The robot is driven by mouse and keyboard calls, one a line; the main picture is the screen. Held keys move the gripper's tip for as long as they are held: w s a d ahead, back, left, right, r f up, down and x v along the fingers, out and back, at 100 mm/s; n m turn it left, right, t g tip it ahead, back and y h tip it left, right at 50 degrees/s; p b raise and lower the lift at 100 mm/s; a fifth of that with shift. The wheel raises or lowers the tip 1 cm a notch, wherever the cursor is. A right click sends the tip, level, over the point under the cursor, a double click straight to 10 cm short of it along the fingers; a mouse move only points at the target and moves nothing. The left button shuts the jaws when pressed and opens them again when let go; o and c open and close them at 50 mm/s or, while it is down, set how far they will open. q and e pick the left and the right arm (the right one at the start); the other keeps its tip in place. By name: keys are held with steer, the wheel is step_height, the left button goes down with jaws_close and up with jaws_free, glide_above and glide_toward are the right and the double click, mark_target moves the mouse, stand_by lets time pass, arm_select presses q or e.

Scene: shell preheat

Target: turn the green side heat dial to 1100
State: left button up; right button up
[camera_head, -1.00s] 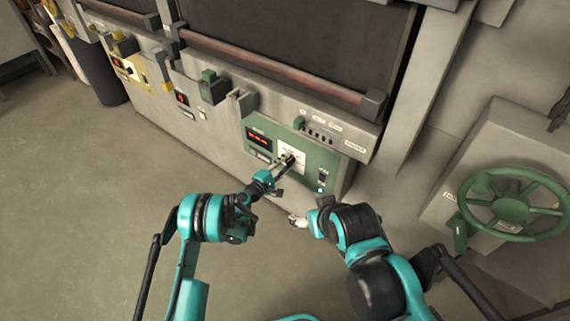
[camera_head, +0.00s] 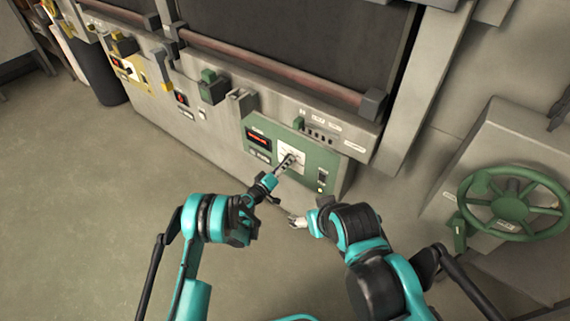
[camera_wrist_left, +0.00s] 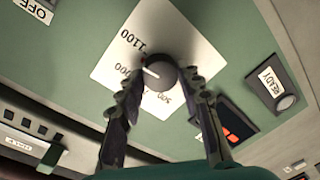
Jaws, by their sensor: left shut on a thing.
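The green side heat dial, a dark round knob (camera_wrist_left: 157,72), sits on a white scale plate (camera_wrist_left: 112,72) on the green panel (camera_head: 318,160). In the left wrist view its pale line points left, toward the side between 1100 and a partly hidden label; a small red mark shows near its rim on the 1100 side. My left gripper (camera_wrist_left: 163,78) is shut on the dial, one finger on each side. In the head view the left gripper (camera_head: 286,162) covers the dial. My right gripper (camera_head: 298,221) hangs below the panel, apart from it; its fingers are too small to read.
A red display (camera_head: 258,138) sits left of the dial, its digits unreadable. A READY button (camera_wrist_left: 286,101) is on the panel. A green handwheel (camera_head: 511,207) stands at right. Other panels, one yellow (camera_head: 130,72), line the furnace front at left. The floor at left is clear.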

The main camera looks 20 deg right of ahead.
mark_target(291, 140)
arm_select(q)
steer(key=shift+m, duration=1.6)
steer(key=shift+d, duration=0.1)
steer(key=o, duration=1.2)
steer(key=shift+c, duration=0.2)
step_height(291, 140, up, 10)
steer(key=shift+f, duration=0.1)
